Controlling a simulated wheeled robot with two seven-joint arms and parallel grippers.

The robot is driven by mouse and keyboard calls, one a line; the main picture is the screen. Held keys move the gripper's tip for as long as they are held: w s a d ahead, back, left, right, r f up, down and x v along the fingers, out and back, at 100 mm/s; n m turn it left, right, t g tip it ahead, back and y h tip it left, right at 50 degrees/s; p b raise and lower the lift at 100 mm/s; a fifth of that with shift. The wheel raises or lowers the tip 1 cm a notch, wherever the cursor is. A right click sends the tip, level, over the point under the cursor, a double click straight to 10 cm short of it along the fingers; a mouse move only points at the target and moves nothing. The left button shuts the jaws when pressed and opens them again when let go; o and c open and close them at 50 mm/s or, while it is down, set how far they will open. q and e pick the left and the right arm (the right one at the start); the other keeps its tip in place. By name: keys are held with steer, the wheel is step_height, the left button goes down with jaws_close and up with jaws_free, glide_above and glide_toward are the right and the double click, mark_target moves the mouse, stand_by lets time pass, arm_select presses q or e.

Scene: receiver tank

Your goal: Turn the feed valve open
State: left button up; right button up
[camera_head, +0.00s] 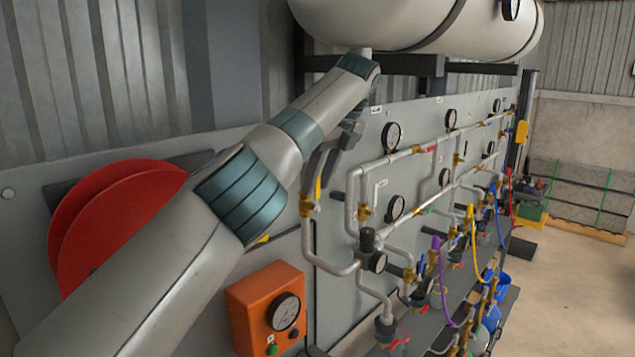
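My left arm crosses the picture from the lower left, and its wrist bends down in front of the panel. My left gripper (338,146) is small and dark, close to the upper end of the left pipe. Its fingers are partly hidden by the arm, and I cannot tell if they touch anything. Just below it, a brass valve (306,206) with a yellow lever (318,188) sits on the grey pipe. No label that I can read marks it as the feed valve. My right gripper is not in view.
A grey panel (334,235) carries pipes, gauges and several valves. A white tank (400,22) lies above. A red reel (110,215) and an orange box (268,308) with a gauge are at left. Coloured hoses hang at right. The floor (570,290) at right is clear.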

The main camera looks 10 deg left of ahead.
arm_select(q)
steer(key=s+d+b, duration=0.6)
steer(key=d+b, duration=0.1)
steer(key=d, duration=0.3)
steer(key=shift+s+r, duration=0.2)
steer(key=shift+s, duration=0.2)
steer(key=shift+s+d, duration=0.1)
steer(key=shift+d, duration=0.1)
